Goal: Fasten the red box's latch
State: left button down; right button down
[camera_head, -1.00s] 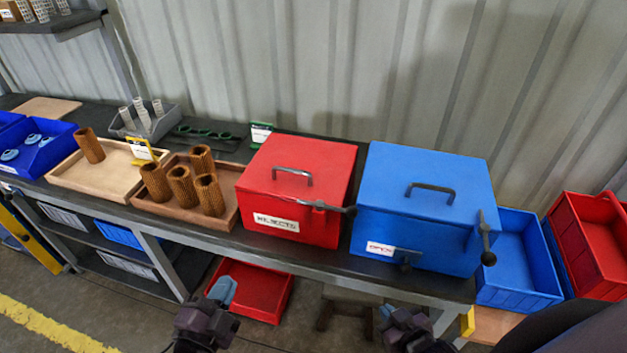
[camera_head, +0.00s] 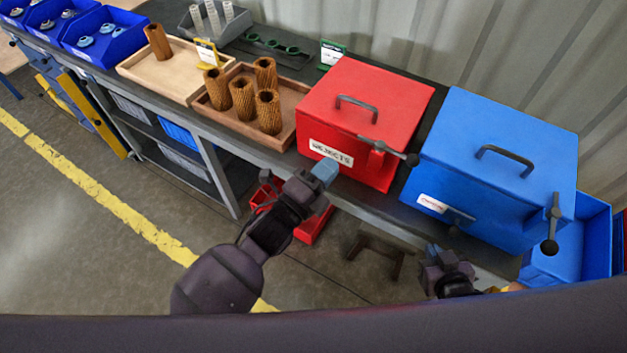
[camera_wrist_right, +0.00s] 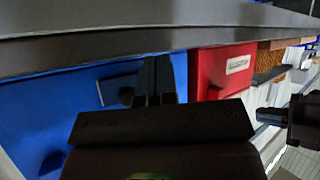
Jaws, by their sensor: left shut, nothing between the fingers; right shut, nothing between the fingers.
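The red box (camera_head: 365,95) stands on the bench with its lid down and a "REJECTS" label (camera_head: 331,152) on its front. Its latch (camera_head: 388,150) is a dark lever with a ball knob, lying roughly sideways across the upper right of the front, the knob at the right corner. My left gripper (camera_head: 325,171) is shut and empty, just in front of the box below the label; whether it touches cannot be told. My right gripper (camera_head: 432,253) is shut and empty, low in front of the blue box. Its fingers (camera_wrist_right: 155,80) show in the right wrist view.
The blue box (camera_head: 500,150) stands close to the right, its lever (camera_head: 555,222) hanging down. A brown tray (camera_head: 285,137) with several pleated cartridges is left of the red box. A red bin (camera_head: 318,228) sits below the bench edge. Open floor lies at left.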

aim_at(387, 149)
jog(key=shift+w+r, duration=0.35)
jog(key=shift+r, duration=0.05)
pick_arm(q)
jog(key=x, duration=0.6)
jog(key=shift+w+d, duration=0.2)
jog(key=shift+w, duration=0.05)
pick_arm(e)
jog(key=shift+s+d+f, duration=0.1)
jog(key=shift+s+f, duration=0.3)
jog(key=shift+s, duration=0.2)
pick_arm(q)
jog(key=shift+r, duration=0.1)
pick_arm(e)
jog(key=shift+r, duration=0.1)
